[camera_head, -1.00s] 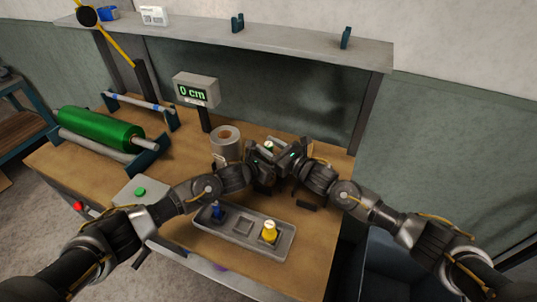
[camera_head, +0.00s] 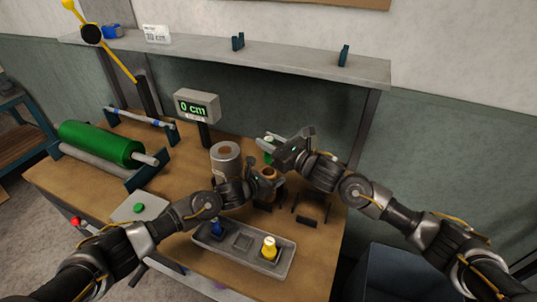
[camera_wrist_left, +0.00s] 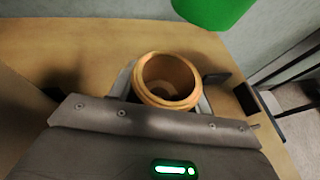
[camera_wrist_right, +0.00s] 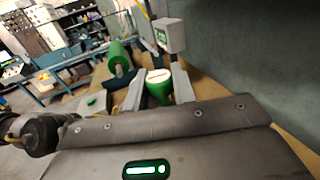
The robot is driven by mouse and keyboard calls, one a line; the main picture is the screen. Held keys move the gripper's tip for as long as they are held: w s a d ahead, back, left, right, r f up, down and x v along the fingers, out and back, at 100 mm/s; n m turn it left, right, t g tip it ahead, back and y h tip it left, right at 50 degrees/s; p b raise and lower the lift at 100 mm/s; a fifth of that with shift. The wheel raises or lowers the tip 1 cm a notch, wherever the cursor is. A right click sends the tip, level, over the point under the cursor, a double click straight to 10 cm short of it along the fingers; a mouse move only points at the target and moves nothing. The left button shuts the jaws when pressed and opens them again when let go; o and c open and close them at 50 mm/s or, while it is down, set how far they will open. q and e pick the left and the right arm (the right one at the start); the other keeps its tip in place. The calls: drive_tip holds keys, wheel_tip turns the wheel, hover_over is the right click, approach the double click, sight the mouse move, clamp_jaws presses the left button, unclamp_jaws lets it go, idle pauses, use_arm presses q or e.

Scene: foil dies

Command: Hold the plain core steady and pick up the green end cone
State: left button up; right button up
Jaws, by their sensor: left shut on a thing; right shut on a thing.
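The plain core (camera_wrist_left: 166,82) is a brown, open-topped tube. My left gripper (camera_head: 262,184) is shut on it low over the table, and its hollow top faces up in the left wrist view. The core's rim (camera_head: 268,172) shows in the head view. The green end cone (camera_wrist_right: 159,88) has a pale top face and is between the fingers of my right gripper (camera_head: 275,148), which is shut on it. The cone (camera_head: 269,152) is raised above and apart from the core. Its green underside (camera_wrist_left: 210,10) shows at the top of the left wrist view.
A grey tray (camera_head: 220,254) in front holds a blue cone (camera_head: 217,228) and a yellow cone (camera_head: 269,248). A grey roll (camera_head: 226,158) stands beside the left gripper. A display (camera_head: 197,105) reads 0 cm. A green roller (camera_head: 100,143) lies at left. A dark stand (camera_head: 313,205) is at right.

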drive_tip(key=shift+r, duration=0.95)
use_arm(q)
drive_tip(key=o, duration=1)
drive_tip(key=shift+o, duration=0.2)
drive_tip(key=v, duration=1.2)
drive_tip(key=shift+a, duration=0.1)
